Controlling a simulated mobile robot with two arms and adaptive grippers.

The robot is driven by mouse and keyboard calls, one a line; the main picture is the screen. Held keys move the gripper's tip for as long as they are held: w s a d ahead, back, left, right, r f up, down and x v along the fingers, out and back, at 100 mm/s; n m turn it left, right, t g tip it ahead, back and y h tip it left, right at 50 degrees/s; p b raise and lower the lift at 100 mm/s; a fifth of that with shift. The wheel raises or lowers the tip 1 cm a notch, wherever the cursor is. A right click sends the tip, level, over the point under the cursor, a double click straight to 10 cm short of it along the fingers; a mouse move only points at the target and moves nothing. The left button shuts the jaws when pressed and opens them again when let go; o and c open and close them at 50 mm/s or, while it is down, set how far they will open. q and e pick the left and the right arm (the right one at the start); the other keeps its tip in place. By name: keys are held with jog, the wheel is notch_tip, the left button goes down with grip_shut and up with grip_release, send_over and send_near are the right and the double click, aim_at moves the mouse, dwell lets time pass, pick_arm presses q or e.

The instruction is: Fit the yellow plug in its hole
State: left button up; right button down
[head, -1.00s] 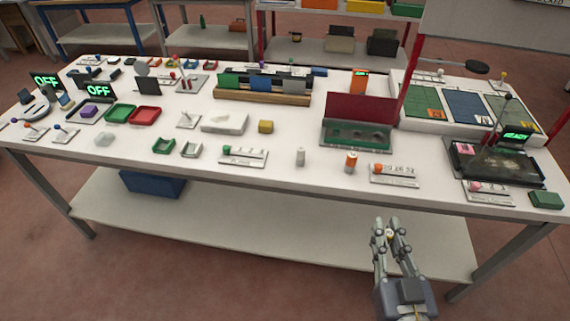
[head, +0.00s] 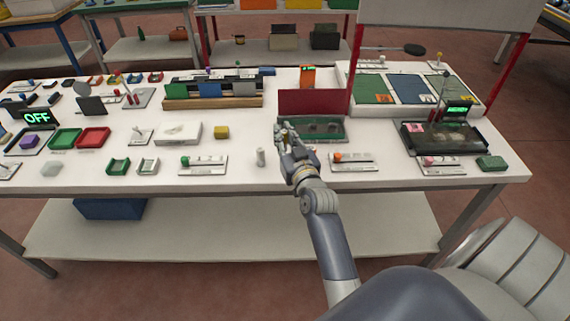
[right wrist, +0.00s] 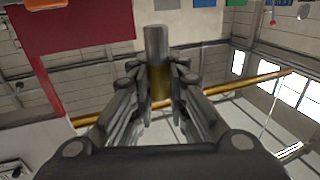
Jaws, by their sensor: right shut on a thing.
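My right gripper (head: 285,130) is over the left end of an open green case (head: 335,137) with a raised red lid (head: 312,101). The case has several dark round recesses; its left end is hidden behind the gripper. In the right wrist view the gripper (right wrist: 158,85) is shut on a cylinder with a grey end and a yellow-brown band (right wrist: 158,82), apparently the yellow plug. It stands upright in that picture, with its lower part hidden between the fingers. I cannot tell whether it touches the case. My left gripper is not in view.
A white cylinder (head: 260,157) stands left of my right arm. A plate with an orange knob (head: 353,161) lies to its right. A yellow block (head: 221,132) and a white box (head: 178,132) are further left. A dark tray machine (head: 445,138) stands at the right.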

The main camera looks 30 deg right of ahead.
jog(key=f, duration=0.2)
jog(key=w+d+f, duration=0.1)
jog(key=f, duration=0.2)
jog(key=w+d+f, duration=0.1)
jog(key=f, duration=0.2)
jog(key=shift+w+d, duration=0.1)
jog(key=shift+w, duration=0.15)
jog(key=shift+f, duration=0.15)
jog(key=shift+f+h, duration=0.25)
jog(key=shift+h, duration=0.05)
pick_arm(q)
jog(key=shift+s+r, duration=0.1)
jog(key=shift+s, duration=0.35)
pick_arm(e)
jog(key=shift+f, duration=0.1)
jog(key=c, duration=1.6)
grip_release()
